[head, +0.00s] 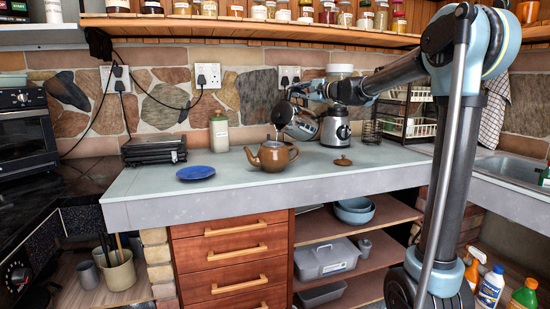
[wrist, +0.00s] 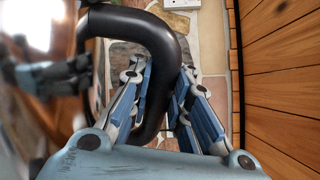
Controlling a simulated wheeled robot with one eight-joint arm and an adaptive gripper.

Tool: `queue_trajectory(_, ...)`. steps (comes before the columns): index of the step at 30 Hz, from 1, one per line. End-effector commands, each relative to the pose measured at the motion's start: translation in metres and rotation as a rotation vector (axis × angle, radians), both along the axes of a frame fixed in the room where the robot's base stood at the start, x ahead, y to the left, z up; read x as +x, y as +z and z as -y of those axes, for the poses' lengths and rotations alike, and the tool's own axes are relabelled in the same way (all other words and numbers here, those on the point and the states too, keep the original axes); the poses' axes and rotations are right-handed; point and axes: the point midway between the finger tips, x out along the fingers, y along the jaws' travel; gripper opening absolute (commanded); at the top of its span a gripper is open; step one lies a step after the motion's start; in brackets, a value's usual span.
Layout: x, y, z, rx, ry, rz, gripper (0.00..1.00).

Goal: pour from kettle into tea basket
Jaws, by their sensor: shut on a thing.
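A kettle (head: 299,127) with a dark, steel-looking body is held tilted in the air, just above and to the right of a brown teapot (head: 271,156) on the counter. My gripper (head: 312,93) is shut on the kettle's thick black handle (wrist: 158,25), which runs between the two blue-padded fingers in the wrist view (wrist: 165,72). The teapot stands upright with its top open. Its brown lid (head: 342,161) lies apart on the counter to the right. No tea basket is visible; the teapot's inside is hidden. I cannot tell whether water is flowing.
A blue plate (head: 196,173) lies on the counter (head: 230,192) at the left. A green canister (head: 219,134), a black grill (head: 154,150) and a blender (head: 336,126) stand near the stone wall. A shelf of jars (head: 250,25) runs above. The counter's front left is clear.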

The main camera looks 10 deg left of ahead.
Motion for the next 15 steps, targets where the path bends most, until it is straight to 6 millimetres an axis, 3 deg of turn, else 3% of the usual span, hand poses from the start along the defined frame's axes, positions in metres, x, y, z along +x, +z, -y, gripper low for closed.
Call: queue_trajectory(15,-0.0026,0.0033,-0.0014,-0.007,0.000,0.017,0.00)
